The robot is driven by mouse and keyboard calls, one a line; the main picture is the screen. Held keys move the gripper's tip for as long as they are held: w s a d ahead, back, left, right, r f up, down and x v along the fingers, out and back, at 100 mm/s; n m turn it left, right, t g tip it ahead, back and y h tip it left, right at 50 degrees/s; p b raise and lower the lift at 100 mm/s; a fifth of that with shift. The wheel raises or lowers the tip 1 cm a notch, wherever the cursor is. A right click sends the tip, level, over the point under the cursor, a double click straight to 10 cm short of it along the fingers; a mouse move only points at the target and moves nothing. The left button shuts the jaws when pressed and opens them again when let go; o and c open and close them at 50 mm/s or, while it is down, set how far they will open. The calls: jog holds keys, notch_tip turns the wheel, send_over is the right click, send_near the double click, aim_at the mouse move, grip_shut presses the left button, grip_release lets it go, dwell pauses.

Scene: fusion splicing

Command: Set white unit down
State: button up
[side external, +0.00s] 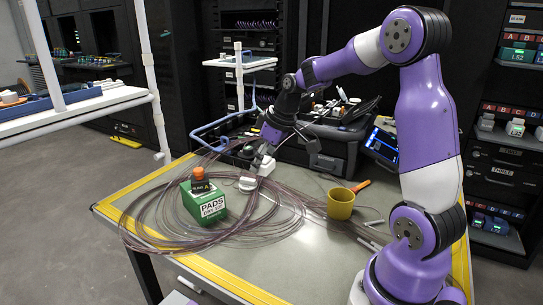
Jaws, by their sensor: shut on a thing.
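My gripper (262,157) is in the middle of the side external view, pointing down over the table (300,262). It is shut on a small white unit (267,168), which is partly hidden by the fingers. The white unit is low over the back middle part of the table, near the coiled dark cables. I cannot tell whether its underside touches the table or the cables. A second white piece, low and rounded (247,185), shows just left of and below the unit; whether they are joined is unclear.
Coiled cables (283,225) spread over the table's left and middle. A green PADS box (205,203) with a black, orange-capped bottle (200,184) stands at left. A yellow cup (341,204) stands at right. A black case (322,150) is behind. The front table area is clear.

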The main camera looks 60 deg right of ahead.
jog(key=s+a, duration=1)
jog(key=a, duration=0.2)
send_over(291, 221)
jog(key=s, duration=0.1)
jog(key=shift+m, duration=0.3)
jog(key=f, duration=0.7)
jog(key=shift+s, duration=0.2)
jog(key=shift+f, duration=2)
jog(key=shift+f, duration=0.1)
jog(key=o, duration=1.1)
jog(key=shift+o, duration=0.2)
